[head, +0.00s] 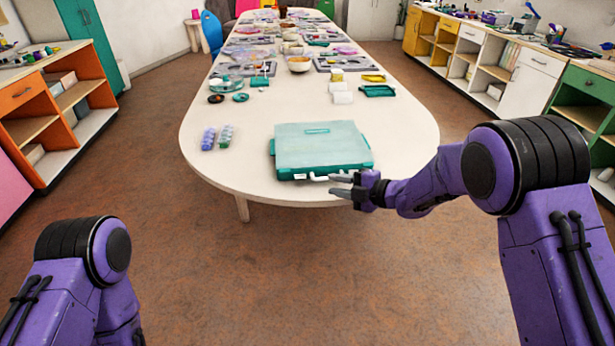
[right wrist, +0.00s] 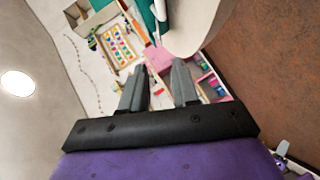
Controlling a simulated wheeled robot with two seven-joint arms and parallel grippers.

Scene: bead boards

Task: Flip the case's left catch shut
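The teal case (head: 322,150), with a pale see-through lid, lies closed on the near end of the white table (head: 410,140). Small white parts show on its front face: one left of the middle (head: 300,177) and another (head: 319,178) beside my fingers. I cannot tell from this distance which is the left catch or how it stands. My right gripper (head: 331,185) is at the case's front edge, right of those parts, fingers pointing left. The right wrist view shows its two fingers (right wrist: 160,66) apart, with nothing between them. My left gripper is out of view.
Blue-purple bottles (head: 208,139) and green-lidded ones (head: 225,136) stand left of the case. A teal tray (head: 378,91) and white blocks (head: 342,97) lie behind it. The table on either side of the case is mostly clear. A teal edge (right wrist: 150,22) shows in the right wrist view.

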